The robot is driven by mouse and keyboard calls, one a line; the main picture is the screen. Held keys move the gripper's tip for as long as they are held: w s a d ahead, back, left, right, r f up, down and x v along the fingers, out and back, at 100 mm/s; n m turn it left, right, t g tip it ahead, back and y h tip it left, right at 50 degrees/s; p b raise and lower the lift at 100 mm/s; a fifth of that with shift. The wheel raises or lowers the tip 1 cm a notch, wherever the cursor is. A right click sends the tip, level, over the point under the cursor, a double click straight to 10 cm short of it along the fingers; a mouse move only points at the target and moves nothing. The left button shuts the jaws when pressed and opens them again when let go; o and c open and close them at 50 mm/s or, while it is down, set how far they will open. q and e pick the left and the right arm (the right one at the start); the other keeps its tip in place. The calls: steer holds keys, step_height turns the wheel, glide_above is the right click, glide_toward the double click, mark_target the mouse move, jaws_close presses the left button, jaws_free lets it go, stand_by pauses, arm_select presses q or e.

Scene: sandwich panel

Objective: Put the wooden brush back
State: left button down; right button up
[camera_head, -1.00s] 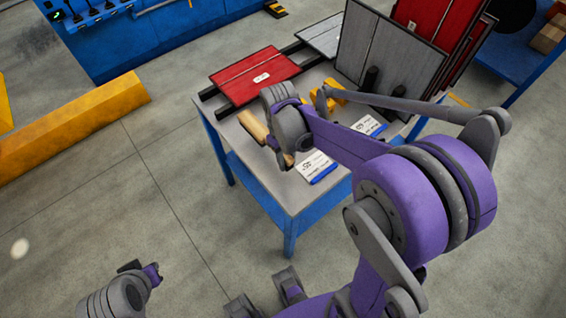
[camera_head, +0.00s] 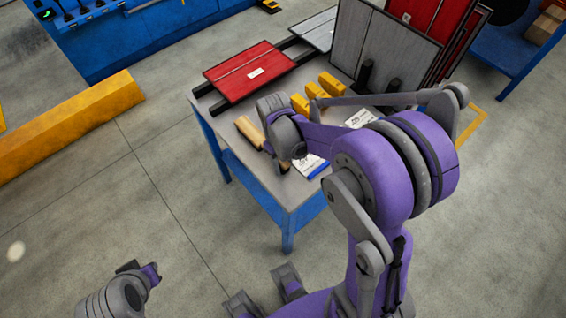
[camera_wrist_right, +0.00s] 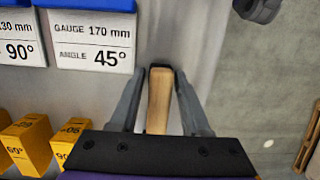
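The wooden brush (camera_head: 249,130) lies on the blue-legged table near its left edge. My right gripper (camera_head: 277,152) is low over it in the head view, where the wrist covers part of the brush and the fingers are hard to make out. In the right wrist view the brush's pale wood (camera_wrist_right: 159,105) runs between the two fingers of the right gripper. Narrow gaps seem to show on both sides, so the fingers look open around it. My left gripper (camera_head: 148,277) hangs over the floor at the bottom left, away from the table; its fingers are unclear.
The table (camera_head: 292,190) also holds a red panel (camera_head: 235,84), yellow blocks (camera_head: 331,83) and white gauge cards (camera_head: 308,166) close to the brush. Grey and red panels (camera_head: 388,46) stand upright at the back right. A yellow beam (camera_head: 70,123) lies on the floor at left.

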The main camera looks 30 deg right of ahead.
steer(key=r, duration=0.4)
steer(key=w+r+p, duration=0.1)
steer(key=r, duration=0.7)
steer(key=shift+w+a, duration=0.15)
steer(key=shift+w, duration=0.15)
steer(key=s+a+m+t, duration=0.1)
steer(key=s+a+t, duration=0.2)
steer(key=s, duration=0.3)
steer(key=s+a+f+t, duration=0.1)
steer(key=s+a+t, duration=0.2)
steer(key=s, duration=0.3)
steer(key=shift+f+m+t, duration=0.2)
steer(key=shift+m+t, duration=0.2)
steer(key=shift+r+p, duration=0.1)
steer(key=shift+p, duration=0.25)
steer(key=shift+w+r+p, duration=0.15)
steer(key=shift+r+p, duration=0.35)
steer(key=shift+r, duration=0.1)
steer(key=shift+w+r+p, duration=0.15)
steer(key=shift+r+p, duration=0.3)
steer(key=shift+r, duration=0.1)
